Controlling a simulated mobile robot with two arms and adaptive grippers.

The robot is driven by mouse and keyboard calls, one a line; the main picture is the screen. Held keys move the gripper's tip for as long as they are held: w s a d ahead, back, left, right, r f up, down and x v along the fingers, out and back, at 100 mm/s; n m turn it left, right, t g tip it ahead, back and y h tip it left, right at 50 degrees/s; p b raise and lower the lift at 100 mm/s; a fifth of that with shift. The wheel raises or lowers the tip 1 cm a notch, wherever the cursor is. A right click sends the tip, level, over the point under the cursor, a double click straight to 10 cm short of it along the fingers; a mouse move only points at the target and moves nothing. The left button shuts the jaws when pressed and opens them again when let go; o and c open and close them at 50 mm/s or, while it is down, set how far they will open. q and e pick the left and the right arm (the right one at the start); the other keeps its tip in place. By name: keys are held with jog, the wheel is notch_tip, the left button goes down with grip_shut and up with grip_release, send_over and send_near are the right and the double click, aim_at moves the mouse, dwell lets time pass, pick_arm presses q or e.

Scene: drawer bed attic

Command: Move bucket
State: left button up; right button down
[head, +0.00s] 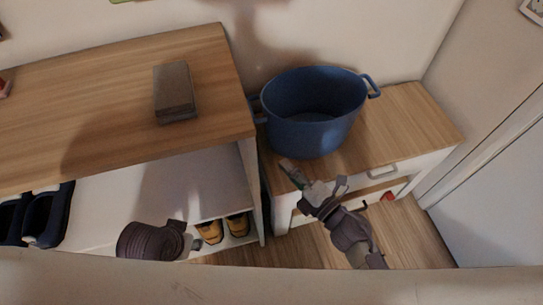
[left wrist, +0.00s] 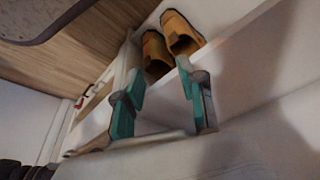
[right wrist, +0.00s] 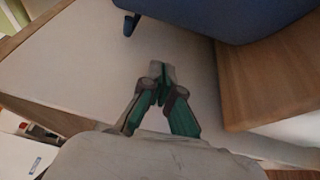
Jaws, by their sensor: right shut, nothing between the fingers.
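The blue bucket (head: 312,132) stands upright on the low wooden-topped cabinet (head: 415,115), with a handle at its left and right rim. It also fills the top of the right wrist view (right wrist: 225,18), where one handle shows at its left. My right gripper (head: 290,173) is in front of and below the bucket, near the cabinet's front edge. Its fingertips meet with nothing between them in the right wrist view (right wrist: 162,76). My left gripper (left wrist: 158,78) is open and empty, with yellow-brown shoes beyond its fingers. In the head view it is mostly hidden by its own arm.
A taller wooden-topped shelf unit (head: 95,105) stands left of the bucket, with a grey box (head: 174,92) on top. Yellow-brown shoes (head: 222,229) sit in its lower shelf. A drawer handle (head: 383,171) sticks out from the low cabinet. The wooden top right of the bucket is clear.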

jog(key=shift+s+f+m, duration=0.15)
jog(key=shift+f+m, duration=0.05)
jog(key=shift+f, duration=0.45)
jog(key=shift+s+f+m, duration=0.15)
jog(key=shift+f+m, duration=0.05)
jog(key=shift+f, duration=0.55)
jog(key=shift+w+a, duration=0.2)
jog(key=shift+w, duration=0.05)
jog(key=b+x, duration=0.1)
jog(key=x, duration=0.7)
jog(key=shift+w+a, duration=0.1)
jog(key=shift+w+d, duration=0.85)
jog(key=shift+d, duration=0.2)
pick_arm(q)
jog(key=shift+s+a+r, duration=0.1)
jog(key=shift+s+r, duration=0.05)
jog(key=shift+s, duration=0.15)
pick_arm(e)
jog(key=shift+w+d, duration=0.2)
jog(key=shift+d, duration=0.35)
